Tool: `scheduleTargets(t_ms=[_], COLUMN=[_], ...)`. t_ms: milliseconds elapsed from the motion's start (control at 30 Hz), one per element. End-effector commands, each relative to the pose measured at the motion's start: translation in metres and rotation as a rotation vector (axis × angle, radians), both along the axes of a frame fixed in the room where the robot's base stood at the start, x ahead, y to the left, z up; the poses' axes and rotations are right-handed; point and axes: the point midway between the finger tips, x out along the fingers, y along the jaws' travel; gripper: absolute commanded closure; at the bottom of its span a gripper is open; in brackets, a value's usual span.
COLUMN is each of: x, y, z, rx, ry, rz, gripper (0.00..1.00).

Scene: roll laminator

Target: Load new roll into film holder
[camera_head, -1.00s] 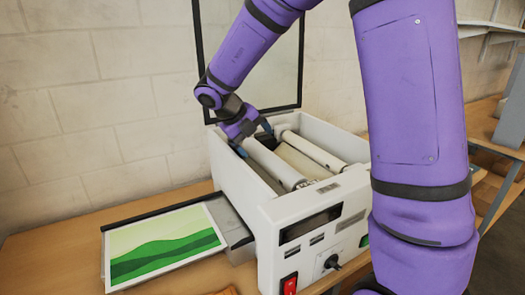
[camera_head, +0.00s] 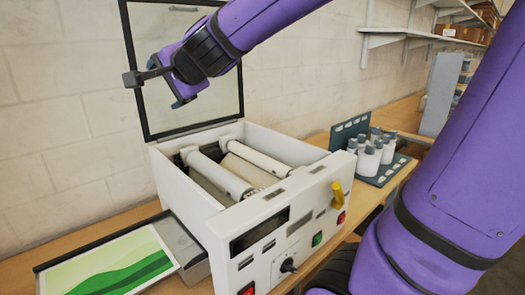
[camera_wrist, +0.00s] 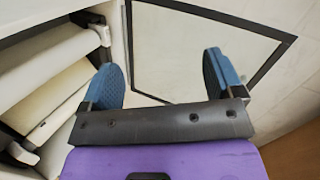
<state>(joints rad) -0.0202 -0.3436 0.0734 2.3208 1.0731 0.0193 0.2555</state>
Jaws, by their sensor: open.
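The white laminator (camera_head: 268,225) stands on the bench with its framed clear lid (camera_head: 185,62) raised. Inside it, a white roll (camera_head: 218,175) lies in the left part, and another white roll (camera_head: 280,157) lies to its right. A cream roller (camera_head: 240,166) shows between them. In the wrist view, pale rolls (camera_wrist: 45,60) lie at the left. My gripper (camera_wrist: 165,80) is open and empty, its blue finger pads apart. In the head view my gripper (camera_head: 160,88) is above the laminator's back left, in front of the lid. I cannot tell which roll is new.
A tray with a green landscape print (camera_head: 115,266) extends from the laminator's left side. A dark rack with several white bottles (camera_head: 370,155) stands on the bench to the right. Wall shelves (camera_head: 410,36) are at upper right.

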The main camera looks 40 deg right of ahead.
Motion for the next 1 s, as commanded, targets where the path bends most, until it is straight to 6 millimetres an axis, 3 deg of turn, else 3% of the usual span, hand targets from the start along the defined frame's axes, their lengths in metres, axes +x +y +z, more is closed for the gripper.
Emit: scheduleTargets(t_ms=[100,233,400,500,700,1000], x=[-0.051,-0.110,-0.182,-0.212,-0.238,-0.239], y=[0.012,0.011,-0.013,-0.029,-0.047,-0.048], z=[-0.007,-0.030,-0.065,-0.079,-0.089,-0.090], rx=[-0.219,-0.472,-0.763,-0.877,-0.977,-0.982], ry=[0.048,0.154,0.338,0.435,0.534,0.539], rz=[0.245,0.480,0.701,0.775,0.832,0.835], gripper=[0.13,0.13,0.13,0.13,0.13,0.13])
